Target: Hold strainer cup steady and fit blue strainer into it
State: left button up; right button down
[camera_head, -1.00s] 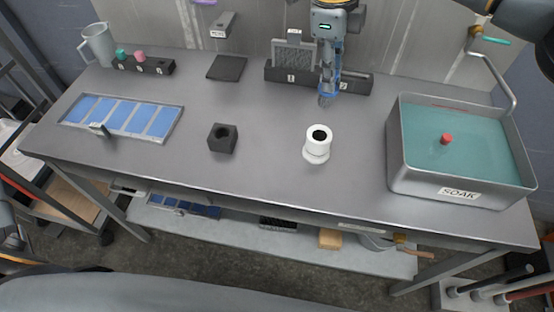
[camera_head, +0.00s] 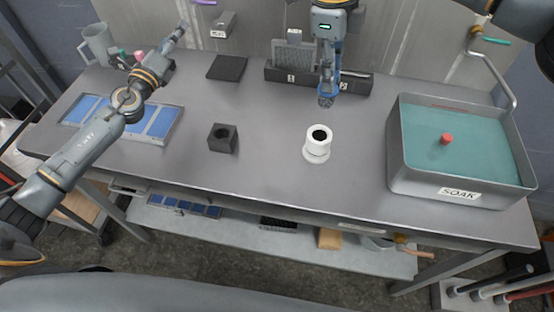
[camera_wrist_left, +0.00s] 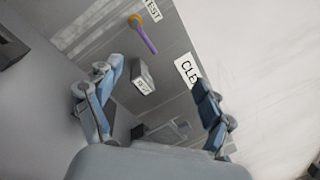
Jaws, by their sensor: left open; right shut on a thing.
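The white strainer cup (camera_head: 317,150) stands upright on the table, right of centre, with a dark round opening on top. My right gripper (camera_head: 328,78) points down above and behind the cup. It is shut on the blue strainer (camera_head: 326,98), whose greyish lower end hangs below the fingers, apart from the cup; the fingers partly hide it. My left gripper (camera_head: 178,34) is over the back left of the table, far from the cup. In the left wrist view its fingers (camera_wrist_left: 155,75) are spread and empty, facing the back wall.
A black block with a hole (camera_head: 222,138) sits left of the cup. The soak tank (camera_head: 455,190) stands at right, a blue-panelled tray (camera_head: 168,122) at left under my left arm. A dark rack (camera_head: 355,84) is behind my right gripper. Table around the cup is clear.

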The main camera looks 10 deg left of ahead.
aim_at(309, 144)
pick_arm(q)
jog(key=s+d+f+m+g+h, duration=0.1)
jog(key=s+d+f+m+h, duration=0.2)
jog(key=d, duration=0.5)
jog(key=s+d+f+m+g+h, duration=0.2)
jog(key=s+d+f+m+h, duration=0.1)
jog(key=d, duration=0.5)
jog(key=s+d+f+m+g+h, duration=0.2)
jog(key=s+d+m, duration=0.4)
jog(key=d, duration=0.3)
jog(key=shift+s+d+f+m+h, duration=0.15)
jog(key=shift+f+m+h, duration=0.2)
jog(key=shift+f, duration=0.35)
jog(key=shift+s+a+f+m+h, duration=0.15)
jog(key=shift+f+m+h, duration=0.2)
jog(key=shift+f, duration=0.35)
jog(key=s+d+f+m, duration=0.1)
jog(key=s+d, duration=0.1)
jog(key=s, duration=0.1)
jog(key=s+d+f+m+g+h, duration=0.1)
jog(key=s+d, duration=0.1)
jog(key=s+d+f+m+h, duration=0.1)
jog(key=s+d+f, duration=0.1)
jog(key=s, duration=0.1)
jog(key=shift+s+g, duration=0.3)
jog(key=shift+g, duration=0.1)
jog(key=x, duration=1.2)
jog(key=shift+s, duration=0.1)
jog(key=shift+c, duration=0.2)
